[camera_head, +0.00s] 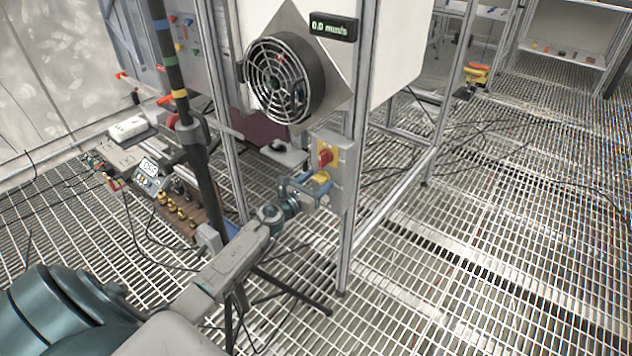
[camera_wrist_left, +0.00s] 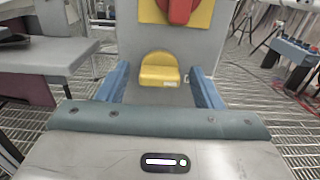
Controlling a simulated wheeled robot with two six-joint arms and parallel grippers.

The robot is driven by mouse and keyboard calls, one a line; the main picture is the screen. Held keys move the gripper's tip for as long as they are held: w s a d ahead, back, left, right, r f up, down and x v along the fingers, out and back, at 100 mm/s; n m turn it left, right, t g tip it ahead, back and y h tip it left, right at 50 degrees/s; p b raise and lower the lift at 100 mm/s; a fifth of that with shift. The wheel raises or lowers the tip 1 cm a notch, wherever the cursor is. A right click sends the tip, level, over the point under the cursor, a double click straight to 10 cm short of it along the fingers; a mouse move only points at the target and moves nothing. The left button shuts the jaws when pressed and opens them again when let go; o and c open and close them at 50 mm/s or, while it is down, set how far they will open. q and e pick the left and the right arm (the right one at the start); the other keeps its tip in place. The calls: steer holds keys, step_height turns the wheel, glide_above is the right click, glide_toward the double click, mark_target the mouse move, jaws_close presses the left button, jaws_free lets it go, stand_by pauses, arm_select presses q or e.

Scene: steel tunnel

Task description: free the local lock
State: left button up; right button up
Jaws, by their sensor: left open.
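A grey isolator box (camera_head: 345,160) is fixed to a frame post. It carries a red rotary handle (camera_head: 325,157) on a yellow plate, also at the top of the left wrist view (camera_wrist_left: 180,10). Below the handle is a yellow lock-like body (camera_head: 321,177); its rounded block shows in the left wrist view (camera_wrist_left: 160,70). How it is fastened is not clear. My left gripper (camera_head: 306,187) is open, its blue fingers on either side of the yellow block in the left wrist view, with visible gaps. My right gripper is not in view.
A round caged fan (camera_head: 285,80) and a display reading 0.0 (camera_head: 333,27) are above the box. A dark striped pole (camera_head: 185,110) stands left of my arm. Cables and small equipment lie on the grating at left. Open grating (camera_head: 500,260) lies right.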

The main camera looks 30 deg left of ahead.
arm_select(q)
steer(key=c, duration=1)
